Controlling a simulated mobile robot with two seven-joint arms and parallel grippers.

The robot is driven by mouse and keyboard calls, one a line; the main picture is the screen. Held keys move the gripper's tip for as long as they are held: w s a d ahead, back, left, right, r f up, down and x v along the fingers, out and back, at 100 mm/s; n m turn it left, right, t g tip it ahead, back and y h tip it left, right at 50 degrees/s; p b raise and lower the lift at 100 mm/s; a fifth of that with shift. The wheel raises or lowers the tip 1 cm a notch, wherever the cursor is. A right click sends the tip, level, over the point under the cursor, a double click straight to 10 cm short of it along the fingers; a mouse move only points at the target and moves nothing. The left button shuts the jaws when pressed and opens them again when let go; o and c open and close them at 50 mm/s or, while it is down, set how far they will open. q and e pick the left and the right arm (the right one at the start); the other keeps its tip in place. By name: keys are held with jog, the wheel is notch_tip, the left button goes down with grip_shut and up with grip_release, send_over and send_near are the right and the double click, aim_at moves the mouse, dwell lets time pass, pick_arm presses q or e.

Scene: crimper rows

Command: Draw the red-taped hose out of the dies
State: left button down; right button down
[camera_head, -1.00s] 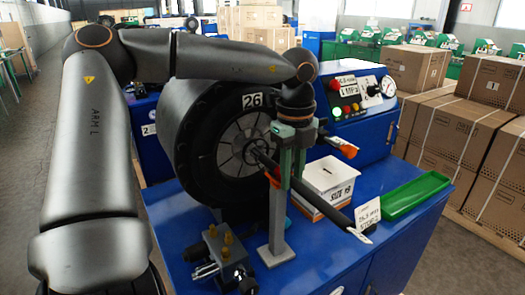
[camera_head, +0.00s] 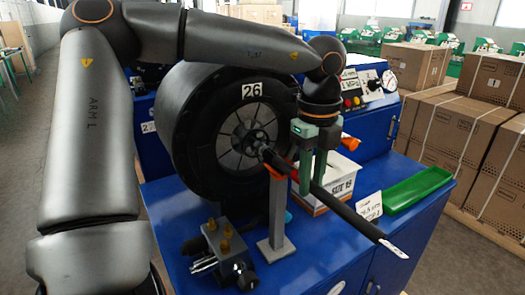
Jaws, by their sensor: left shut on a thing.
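The black hose (camera_head: 352,219) slants from the die opening toward the front right, with a pale tag at its outer end. Red shows along it close to the dies. The dies (camera_head: 247,138) are a grey segmented ring in the big black crimper head (camera_head: 190,130), marked 26. My left gripper (camera_head: 314,185), with green fingers, points down and is shut on the hose, to the right of the grey stand. The hose's inner end is at the die opening; I cannot tell whether it is still inside. My right gripper is not in view.
A white box (camera_head: 342,180), a label card (camera_head: 369,205) and a green tray (camera_head: 418,190) are to the right. A brass-fitted block (camera_head: 222,250) stands front left on the blue bench (camera_head: 320,255).

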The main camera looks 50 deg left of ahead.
pick_arm(q)
jog(key=shift+r, duration=0.2)
jog(key=shift+r+p, duration=2.35)
jog(key=shift+r, duration=1.05)
